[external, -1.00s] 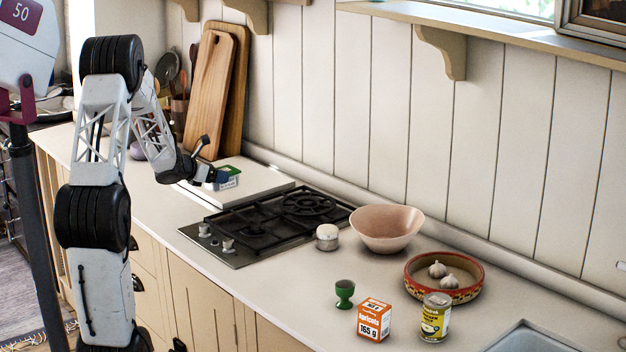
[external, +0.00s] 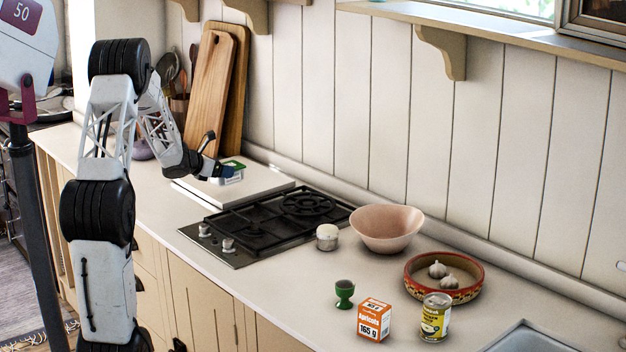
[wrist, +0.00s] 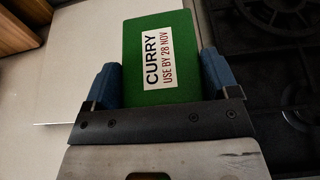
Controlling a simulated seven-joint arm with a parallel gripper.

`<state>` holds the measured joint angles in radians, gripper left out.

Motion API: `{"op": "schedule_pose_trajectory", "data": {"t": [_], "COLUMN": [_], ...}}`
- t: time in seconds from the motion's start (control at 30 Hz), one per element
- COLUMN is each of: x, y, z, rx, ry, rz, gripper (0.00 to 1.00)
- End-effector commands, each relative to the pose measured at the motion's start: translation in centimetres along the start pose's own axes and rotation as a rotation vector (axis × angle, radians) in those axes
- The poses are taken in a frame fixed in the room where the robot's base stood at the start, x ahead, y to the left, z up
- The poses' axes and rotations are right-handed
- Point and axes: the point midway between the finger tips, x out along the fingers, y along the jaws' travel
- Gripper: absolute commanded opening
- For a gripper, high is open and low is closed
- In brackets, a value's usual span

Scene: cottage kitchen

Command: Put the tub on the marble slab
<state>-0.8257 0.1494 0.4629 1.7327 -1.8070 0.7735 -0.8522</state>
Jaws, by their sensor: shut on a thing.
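The tub (external: 232,171) has a green lid and a pale body. In the wrist view the tub (wrist: 161,60) shows a label reading "CURRY USE BY 28 NOV". My gripper (external: 224,173) is shut on it, with a blue fingertip on each side of the tub in the wrist view (wrist: 161,80). The marble slab (external: 262,182) is a pale flat block left of the hob. The tub is over the slab in the external view; I cannot tell whether its underside touches it. The slab also shows in the wrist view (wrist: 85,65).
The black gas hob (external: 262,228) is right of the slab. Two wooden boards (external: 210,90) lean on the wall behind it. A white-lidded jar (external: 327,237), a pink bowl (external: 386,228) and a patterned dish (external: 443,290) stand farther right.

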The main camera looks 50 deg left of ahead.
Motion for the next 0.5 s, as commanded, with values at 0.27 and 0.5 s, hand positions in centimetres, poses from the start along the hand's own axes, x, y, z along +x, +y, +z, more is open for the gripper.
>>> {"op": "schedule_pose_trajectory", "data": {"t": [0.27, 0.5], "x": [2.8, 5.2], "y": [2.3, 4.2], "z": [0.8, 1.5], "rx": [0.001, 0.001], "ry": [-0.001, -0.001], "rz": [0.0, 0.0], "gripper": [0.49, 0.49]}}
